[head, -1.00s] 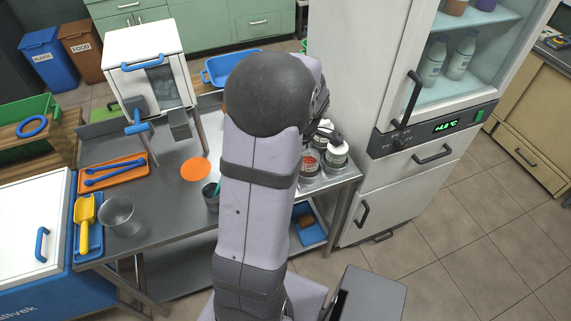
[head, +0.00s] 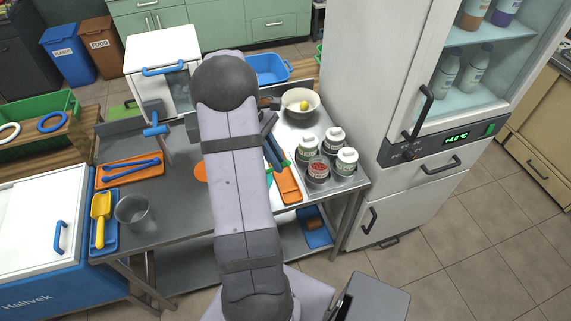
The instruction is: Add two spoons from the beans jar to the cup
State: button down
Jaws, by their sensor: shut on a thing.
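An open glass jar with red contents, which looks like the beans jar (head: 318,172), stands among white-lidded jars at the right end of the steel table. A clear, empty-looking cup (head: 135,213) stands upright near the table's front left; I cannot tell if it is the task's cup. The small dark cup with a teal stick, visible earlier, is now hidden behind the arm. I cannot make out a spoon.
Several jars, such as a white-lidded jar (head: 346,160), crowd the red one. A bowl (head: 299,104) with a yellow-green fruit stands behind them. An orange tray (head: 288,186) lies left of the jars. The fridge (head: 385,80) stands close on the right.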

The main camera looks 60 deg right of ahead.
jog(key=shift+w+r+g+p, duration=0.35)
jog(key=shift+w+p, duration=0.15)
jog(key=shift+p, duration=0.2)
jog(key=shift+w+r+g+p, duration=0.1)
jog(key=shift+w+g+p, duration=0.2)
jog(key=shift+p, duration=0.1)
jog(key=shift+w+r+g+p, duration=0.2)
jog(key=shift+w+g+p, duration=0.2)
jog(key=shift+w+g, duration=0.3)
jog(key=shift+w+r+g+p, duration=0.15)
jog(key=shift+w+g+p, duration=0.25)
jog(key=shift+w+g, duration=0.2)
jog(key=shift+w, duration=0.1)
jog(key=shift+r, duration=0.1)
jog(key=shift+s+r+t+p, duration=0.25)
jog(key=shift+s+t+p, duration=0.4)
jog(key=shift+s+p, duration=0.15)
jog(key=shift+s+t+p, duration=0.35)
jog(key=shift+s+t, duration=0.25)
jog(key=shift+s, duration=0.1)
jog(key=shift+s+f+t, duration=0.1)
jog(key=shift+s+t, duration=0.7)
jog(key=shift+s, duration=0.05)
jog(key=shift+p, duration=0.3)
